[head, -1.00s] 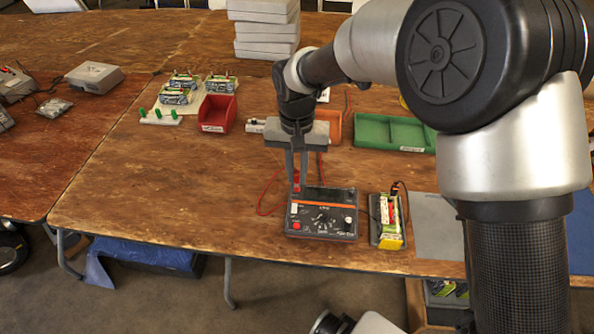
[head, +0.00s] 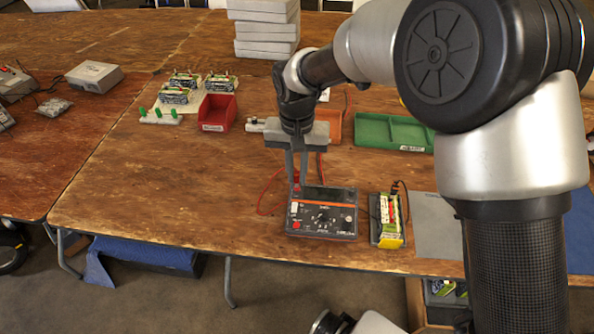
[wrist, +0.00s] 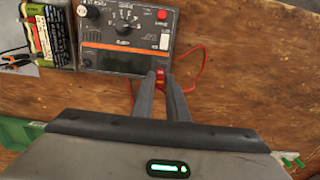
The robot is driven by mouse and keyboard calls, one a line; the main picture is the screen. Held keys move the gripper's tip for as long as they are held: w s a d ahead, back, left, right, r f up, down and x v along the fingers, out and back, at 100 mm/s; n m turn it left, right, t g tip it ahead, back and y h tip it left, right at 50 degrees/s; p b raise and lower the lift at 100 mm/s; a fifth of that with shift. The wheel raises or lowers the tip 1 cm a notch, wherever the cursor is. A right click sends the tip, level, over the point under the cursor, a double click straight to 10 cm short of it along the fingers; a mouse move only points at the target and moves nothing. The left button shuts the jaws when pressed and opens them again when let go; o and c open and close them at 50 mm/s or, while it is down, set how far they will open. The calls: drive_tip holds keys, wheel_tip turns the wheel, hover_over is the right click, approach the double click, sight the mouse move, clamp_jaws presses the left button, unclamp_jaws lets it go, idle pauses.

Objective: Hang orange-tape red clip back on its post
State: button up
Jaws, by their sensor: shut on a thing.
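My gripper (head: 297,178) points down behind the back edge of the black charger box (head: 322,212). It is shut on a small red clip (wrist: 160,77), which shows between the fingertips in the wrist view; the fingers cover most of it. A red lead (wrist: 192,68) loops on the table beside the clip. The charger box (wrist: 125,35) has an orange stripe, a dial and a red button. I cannot make out the post or any orange tape on the clip, and cannot tell whether the clip touches the box.
A yellow-and-white battery pack (head: 390,220) stands right of the charger box. Behind my gripper are a red bin (head: 217,113), an orange bin (head: 334,127) and a green tray (head: 392,132). A rack with green pegs (head: 160,117) stands at back left. The table's front left is clear.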

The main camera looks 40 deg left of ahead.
sight(297, 172)
idle(0.4)
drive_tip(key=o, duration=0.9)
drive_tip(key=shift+o, duration=0.9)
drive_tip(key=shift+r+p, duration=2.55)
drive_tip(key=shift+r, duration=1.2)
